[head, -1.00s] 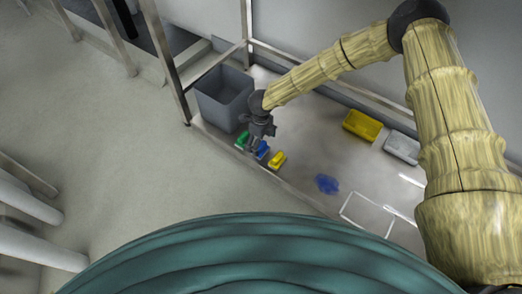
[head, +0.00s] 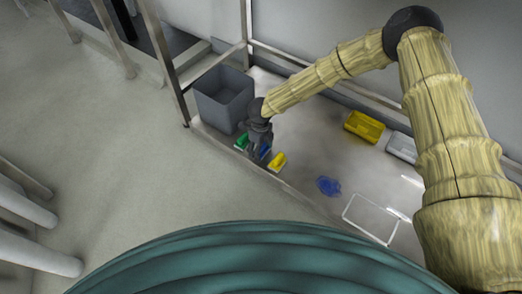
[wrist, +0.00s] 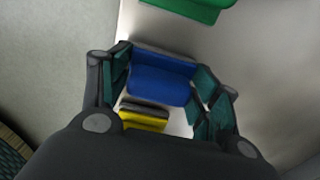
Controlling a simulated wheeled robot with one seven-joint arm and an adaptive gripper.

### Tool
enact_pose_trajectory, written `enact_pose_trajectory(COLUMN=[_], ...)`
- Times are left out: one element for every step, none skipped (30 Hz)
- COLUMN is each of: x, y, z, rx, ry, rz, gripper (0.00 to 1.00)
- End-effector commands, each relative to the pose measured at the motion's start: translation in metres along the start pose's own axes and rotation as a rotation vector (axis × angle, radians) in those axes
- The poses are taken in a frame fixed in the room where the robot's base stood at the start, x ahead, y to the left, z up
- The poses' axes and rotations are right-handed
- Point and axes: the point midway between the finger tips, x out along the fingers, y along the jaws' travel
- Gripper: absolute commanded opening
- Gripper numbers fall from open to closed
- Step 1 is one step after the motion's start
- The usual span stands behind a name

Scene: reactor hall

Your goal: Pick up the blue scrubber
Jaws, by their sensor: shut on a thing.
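The blue scrubber (wrist: 160,84) sits between the two fingers of my gripper (wrist: 163,92) in the wrist view, with the fingers closed against its ends. In the head view my gripper (head: 258,150) is low over the front left part of the steel table, and the blue scrubber (head: 265,152) is mostly hidden by it. I cannot tell whether the scrubber is clear of the table. A green scrubber (head: 242,141) stands just to the left; it also shows at the top of the wrist view (wrist: 195,8). A yellow scrubber (head: 278,162) stands just to the right.
A grey bin (head: 224,98) stands behind and left of my gripper. A yellow tray (head: 363,126) and a pale tray (head: 402,147) are at the back right. A blue patch (head: 328,186) and a white outlined rectangle (head: 371,219) lie on the steel table (head: 310,150).

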Motion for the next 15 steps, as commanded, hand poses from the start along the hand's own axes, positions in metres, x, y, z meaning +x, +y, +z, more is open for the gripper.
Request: enact_pose_trajectory(x=[0.003, 0.003, 0.003, 0.004, 0.004, 0.004, 0.004, 0.004, 0.004, 0.003, 0.002, 0.001, -0.001, -0.004, -0.007], y=[0.001, 0.001, 0.001, 0.001, 0.001, 0.001, 0.001, 0.001, 0.001, 0.001, 0.001, 0.001, 0.001, 0.001, 0.001], z=[-0.002, -0.002, -0.002, -0.002, -0.002, -0.002, -0.002, -0.002, -0.002, -0.003, -0.003, -0.003, -0.003, -0.003, -0.003], rx=[0.0, 0.0, 0.0, 0.0, 0.0, 0.0, 0.0, 0.0, 0.0, 0.0, 0.0, 0.0, 0.0, 0.0, 0.0], ry=[0.003, 0.003, 0.003, 0.003, 0.003, 0.003, 0.004, 0.004, 0.004, 0.004, 0.004, 0.004, 0.004, 0.004, 0.004], rz=[0.002, 0.002, 0.002, 0.002, 0.002, 0.002, 0.002, 0.002, 0.002, 0.002, 0.002, 0.002, 0.003, 0.003, 0.003], gripper=[0.38, 0.38, 0.34, 0.34, 0.34, 0.34, 0.34, 0.34, 0.34, 0.34, 0.34, 0.34, 0.34, 0.34, 0.34])
